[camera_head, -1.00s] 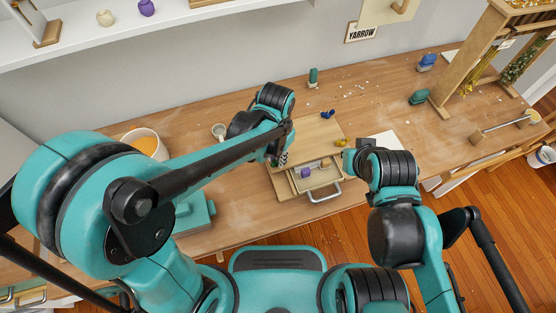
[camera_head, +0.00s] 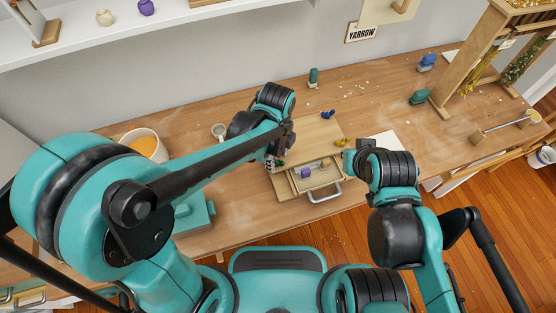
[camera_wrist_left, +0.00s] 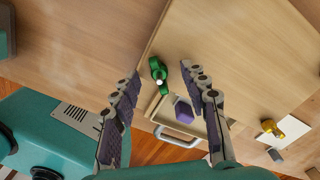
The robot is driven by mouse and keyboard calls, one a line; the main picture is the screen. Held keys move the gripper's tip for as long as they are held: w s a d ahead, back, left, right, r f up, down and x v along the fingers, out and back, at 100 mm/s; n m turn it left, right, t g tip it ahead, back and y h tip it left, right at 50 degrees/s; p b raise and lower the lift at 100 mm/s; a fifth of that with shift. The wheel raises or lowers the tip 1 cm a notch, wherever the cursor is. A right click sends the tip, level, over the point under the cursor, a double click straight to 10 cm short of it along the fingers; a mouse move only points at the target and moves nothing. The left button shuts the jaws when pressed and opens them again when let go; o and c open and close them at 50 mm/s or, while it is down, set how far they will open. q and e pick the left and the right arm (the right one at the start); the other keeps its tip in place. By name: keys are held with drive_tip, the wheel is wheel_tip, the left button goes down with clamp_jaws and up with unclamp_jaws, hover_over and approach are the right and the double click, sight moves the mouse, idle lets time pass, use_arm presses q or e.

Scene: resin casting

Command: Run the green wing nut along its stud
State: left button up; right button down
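The green wing nut (camera_wrist_left: 157,70) sits at the near left edge of a wooden box (camera_wrist_left: 215,50), with a pale stud tip (camera_wrist_left: 159,83) showing beside it. My left gripper (camera_wrist_left: 163,75) is open, with one finger on each side of the wing nut in the left wrist view. Clear gaps show on both sides there. In the head view my left gripper (camera_head: 274,161) is over the box's left front corner and largely hides the nut. My right gripper (camera_head: 348,158) is right of the box; its fingers are too hidden to judge.
A blue wing nut (camera_head: 327,114) and a yellow wing nut (camera_head: 340,142) are at the box's other edges. An open drawer (camera_head: 330,174) with a metal handle (camera_head: 325,192) holds a purple block (camera_wrist_left: 184,111). A white sheet (camera_head: 383,141) lies right of the box.

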use_arm(q)
wheel_tip(320, 180, up, 12)
idle(0.6)
drive_tip(key=s+a+n+t, duration=0.2)
drive_tip(key=a+n+t, duration=0.1)
drive_tip(key=a+n, duration=0.6)
drive_tip(key=s+a+f+n+t, duration=0.1)
drive_tip(key=s+a+n+t, duration=0.2)
drive_tip(key=a+n, duration=0.5)
drive_tip(key=n+t, duration=0.1)
drive_tip(key=n, duration=0.6)
drive_tip(key=shift+s+a+f, duration=0.15)
drive_tip(key=shift+a+f, duration=0.15)
drive_tip(key=shift+a, duration=0.1)
